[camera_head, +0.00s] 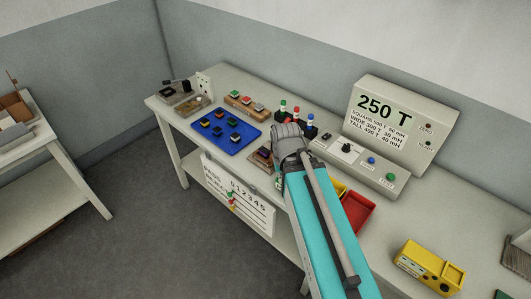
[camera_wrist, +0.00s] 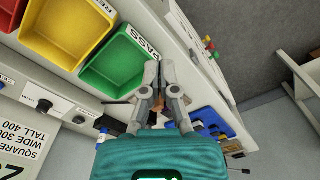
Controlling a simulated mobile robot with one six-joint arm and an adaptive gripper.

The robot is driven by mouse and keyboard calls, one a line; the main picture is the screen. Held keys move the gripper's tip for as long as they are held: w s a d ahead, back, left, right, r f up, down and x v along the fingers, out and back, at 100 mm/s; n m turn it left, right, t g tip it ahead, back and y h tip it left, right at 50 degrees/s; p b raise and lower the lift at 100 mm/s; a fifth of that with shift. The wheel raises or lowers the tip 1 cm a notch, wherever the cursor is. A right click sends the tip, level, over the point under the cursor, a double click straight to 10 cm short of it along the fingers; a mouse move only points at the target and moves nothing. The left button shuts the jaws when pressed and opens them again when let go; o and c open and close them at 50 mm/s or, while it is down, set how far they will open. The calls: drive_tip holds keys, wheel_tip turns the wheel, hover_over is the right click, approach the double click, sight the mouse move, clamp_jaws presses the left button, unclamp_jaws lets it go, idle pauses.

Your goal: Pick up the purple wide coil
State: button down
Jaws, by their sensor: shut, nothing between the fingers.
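I cannot make out a purple wide coil in either view. Several small coils with coloured tops sit on the blue mat (camera_head: 238,145), too small to tell by shape; part of the blue mat also shows in the wrist view (camera_wrist: 211,121). My gripper (camera_head: 288,132) is over the bench, right of the mat, and hides part of what lies beneath it. In the wrist view my gripper (camera_wrist: 160,70) is shut and empty, its fingertips beside the green bin (camera_wrist: 113,63).
A wooden block with coloured pieces (camera_head: 246,106) stands behind the mat. The "250 T" display panel (camera_head: 390,118) and its button console are right of my gripper. A red bin (camera_head: 358,212) and a yellow meter box (camera_head: 428,268) stand along the bench's right part.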

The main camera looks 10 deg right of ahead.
sight(266, 151)
drive_tip(key=c, duration=1.4)
unclamp_jaws()
drive_tip(key=c, duration=1.2)
unclamp_jaws()
drive_tip(key=shift+o, duration=1.2)
drive_tip(key=shift+w, duration=0.25)
drive_tip(key=o, duration=0.7)
drive_tip(key=shift+n, duration=0.7)
drive_tip(key=w, duration=0.5)
drive_tip(key=shift+w+r, duration=0.1)
drive_tip(key=shift+r, duration=0.1)
drive_tip(key=shift+c, duration=0.2)
drive_tip(key=w+n, duration=0.2)
drive_tip(key=w, duration=0.4)
drive_tip(key=w+n+p, duration=0.1)
drive_tip(key=w+n, duration=0.1)
drive_tip(key=w, duration=0.4)
drive_tip(key=w+r+n, duration=0.1)
drive_tip(key=w+n, duration=0.1)
drive_tip(key=w, duration=0.4)
drive_tip(key=shift+w+a, duration=0.25)
drive_tip(key=shift+w, duration=0.05)
drive_tip(key=shift+s+f, duration=0.1)
drive_tip(key=shift+f, duration=0.1)
wheel_tip(266, 151, down, 8)
drive_tip(key=b, duration=0.8)
drive_tip(key=shift+f, duration=0.2)
